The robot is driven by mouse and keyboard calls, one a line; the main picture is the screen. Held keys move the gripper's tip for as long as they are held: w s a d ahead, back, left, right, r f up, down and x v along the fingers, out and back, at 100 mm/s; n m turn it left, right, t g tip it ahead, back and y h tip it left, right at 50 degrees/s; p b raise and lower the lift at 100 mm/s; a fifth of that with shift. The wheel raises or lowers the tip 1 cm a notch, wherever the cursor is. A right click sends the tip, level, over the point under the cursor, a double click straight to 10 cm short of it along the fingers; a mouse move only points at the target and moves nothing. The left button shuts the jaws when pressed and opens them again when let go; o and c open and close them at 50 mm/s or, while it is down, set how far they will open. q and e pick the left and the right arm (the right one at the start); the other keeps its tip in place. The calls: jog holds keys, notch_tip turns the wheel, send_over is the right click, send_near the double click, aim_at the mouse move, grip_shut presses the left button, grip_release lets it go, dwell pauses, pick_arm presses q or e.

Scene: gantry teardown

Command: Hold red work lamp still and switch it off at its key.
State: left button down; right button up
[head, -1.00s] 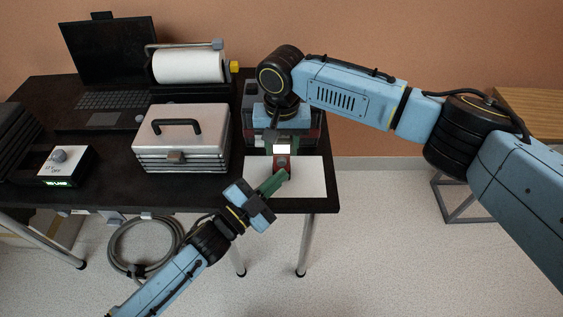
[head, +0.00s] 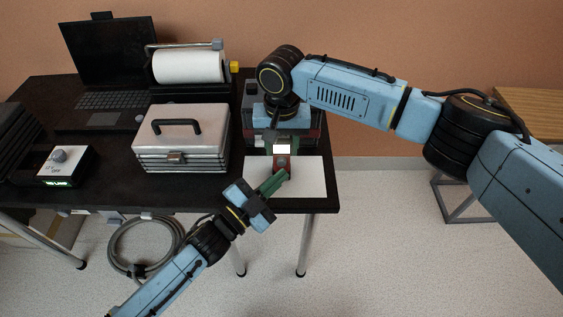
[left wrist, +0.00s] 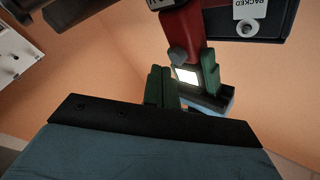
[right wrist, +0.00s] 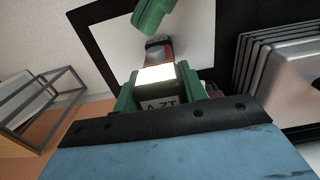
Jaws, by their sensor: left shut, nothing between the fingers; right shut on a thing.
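The red work lamp (head: 281,162) stands near the front edge of the dark table, and its white panel (head: 282,149) is lit. My right gripper (head: 283,139) comes from above and is shut on the lamp. In the right wrist view its green fingers flank the lit panel (right wrist: 155,74). My left gripper (head: 284,175) is shut and empty, its tips close to the lamp's near lower end. In the left wrist view the lamp's red body (left wrist: 182,30) is beyond the shut left fingers (left wrist: 160,88). I cannot tell whether they touch it.
A white sheet (head: 312,178) lies around the lamp. A silver case (head: 205,135) stands to the left, with a paper roll (head: 188,67) and a laptop (head: 105,60) behind. A knob box (head: 75,165) is at far left. A dark bin (head: 249,125) is behind the lamp.

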pick_arm(q)
jog(key=shift+w, duration=0.1)
dwell(0.7)
jog(key=shift+w, duration=0.15)
jog(key=shift+w+r, duration=0.1)
pick_arm(e)
jog(key=shift+s+r, duration=0.1)
jog(key=shift+s, duration=0.05)
